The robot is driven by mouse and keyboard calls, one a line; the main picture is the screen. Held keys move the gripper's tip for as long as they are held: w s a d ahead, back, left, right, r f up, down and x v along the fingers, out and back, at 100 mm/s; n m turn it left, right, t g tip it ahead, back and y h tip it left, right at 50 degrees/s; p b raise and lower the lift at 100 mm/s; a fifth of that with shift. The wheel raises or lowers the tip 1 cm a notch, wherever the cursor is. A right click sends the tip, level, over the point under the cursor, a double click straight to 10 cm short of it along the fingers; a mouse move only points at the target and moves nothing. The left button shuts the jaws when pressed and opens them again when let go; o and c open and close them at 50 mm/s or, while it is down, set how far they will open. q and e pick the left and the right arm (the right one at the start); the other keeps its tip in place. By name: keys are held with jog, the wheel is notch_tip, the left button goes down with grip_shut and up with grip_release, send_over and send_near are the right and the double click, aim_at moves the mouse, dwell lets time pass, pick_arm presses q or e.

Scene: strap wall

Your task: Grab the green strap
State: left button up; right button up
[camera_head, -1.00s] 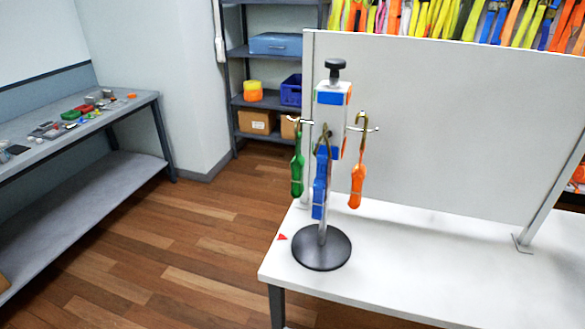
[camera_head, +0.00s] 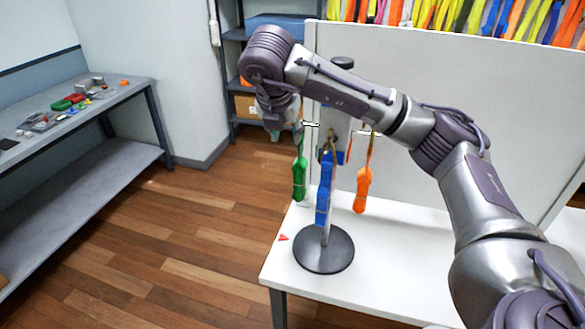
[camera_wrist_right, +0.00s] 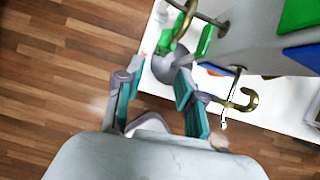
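The green strap (camera_head: 300,180) hangs from a hook on the left side of the stand, with its bundled end pointing down. Parts of it show near a brass hook at the top of the right wrist view (camera_wrist_right: 205,40). My right gripper (camera_wrist_right: 156,95) has its two fingers spread with nothing between them. The strap is just beyond the fingertips, toward the top right of that view. In the head view my right arm reaches across the stand, its wrist above and left of the strap. My left gripper is not in view.
A blue strap (camera_head: 323,195) and an orange strap (camera_head: 362,188) hang beside it on the stand with a round black base (camera_head: 324,252). A white panel (camera_head: 455,110) stands behind on the white table (camera_head: 400,270). Open floor lies to the left.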

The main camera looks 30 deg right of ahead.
aim_at(299, 148)
jog(key=shift+m+h, duration=0.3)
jog(key=shift+h, duration=0.2)
jog(key=x, duration=0.4)
jog(key=d+p+x, duration=0.1)
jog(key=x, duration=0.3)
jog(key=r+p+x, duration=0.1)
jog(key=x, duration=0.3)
jog(key=shift+w+d+f, duration=0.1)
jog(key=shift+w+d, duration=0.05)
jog(key=shift+d, duration=0.15)
jog(key=shift+d+f, duration=0.1)
jog(key=shift+f, duration=0.1)
grip_shut()
